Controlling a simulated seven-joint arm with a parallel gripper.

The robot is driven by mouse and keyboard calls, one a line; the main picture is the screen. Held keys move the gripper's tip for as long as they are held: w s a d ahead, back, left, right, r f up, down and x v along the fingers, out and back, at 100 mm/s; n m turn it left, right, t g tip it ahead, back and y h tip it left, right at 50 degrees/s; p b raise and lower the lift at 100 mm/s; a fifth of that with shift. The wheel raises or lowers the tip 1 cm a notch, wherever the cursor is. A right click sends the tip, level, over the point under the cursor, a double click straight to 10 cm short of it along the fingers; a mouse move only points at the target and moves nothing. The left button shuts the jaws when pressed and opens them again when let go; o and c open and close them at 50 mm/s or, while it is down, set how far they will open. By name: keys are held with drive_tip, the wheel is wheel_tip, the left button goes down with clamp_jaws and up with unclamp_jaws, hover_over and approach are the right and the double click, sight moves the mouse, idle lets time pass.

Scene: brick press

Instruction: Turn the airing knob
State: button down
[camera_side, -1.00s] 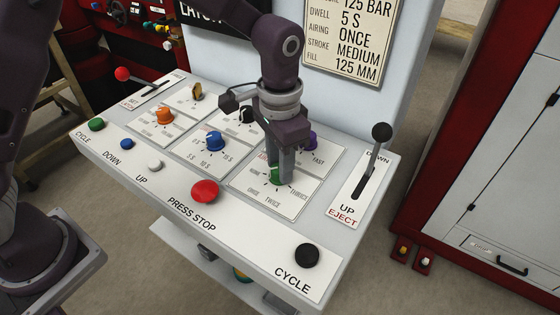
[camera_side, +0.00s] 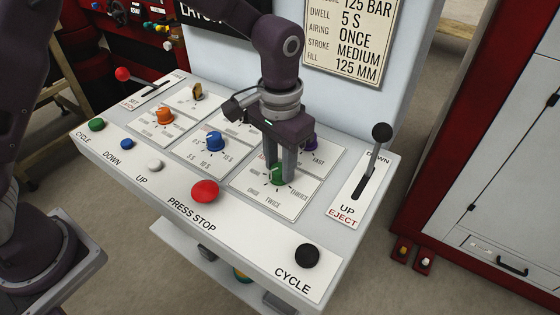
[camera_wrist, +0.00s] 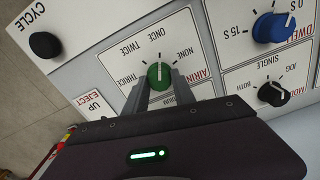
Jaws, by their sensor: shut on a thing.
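The green airing knob (camera_side: 276,176) sits on its white dial plate at the right part of the press panel. My gripper (camera_side: 282,178) reaches down from above and is shut on the knob, one finger on each side. In the wrist view the green knob (camera_wrist: 158,73) is between my two fingertips (camera_wrist: 158,80). Its white mark appears to point up, roughly toward ONCE. NONE lies to the right, TWICE and THRICE to the left. The sign (camera_side: 358,35) on the back wall reads airing ONCE. My fingers hide part of the knob in the side view.
A blue dwell knob (camera_side: 213,141) and an orange knob (camera_side: 165,116) are to the left. A purple knob (camera_side: 312,142) is just behind my gripper. The eject lever (camera_side: 380,140) stands to the right. The red press stop button (camera_side: 205,191) and black cycle button (camera_side: 307,256) are in front.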

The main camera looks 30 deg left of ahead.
sight(280, 167)
drive_tip(key=c, duration=1)
unclamp_jaws()
drive_tip(key=shift+c, duration=0.2)
wheel_tip(280, 167, up, 7)
drive_tip(key=shift+r, duration=0.1)
drive_tip(key=s+a+r+n+t+h, duration=0.1)
drive_tip(key=s+a+r+t, duration=0.2)
drive_tip(key=s+a+r, duration=0.75)
drive_tip(key=s+a+f+n+t+y, duration=0.1)
drive_tip(key=s+a, duration=0.5)
drive_tip(key=s, duration=0.6)
drive_tip(key=shift+s+f+t, duration=0.15)
drive_tip(key=shift+s+t, duration=0.1)
drive_tip(key=shift+t, duration=0.55)
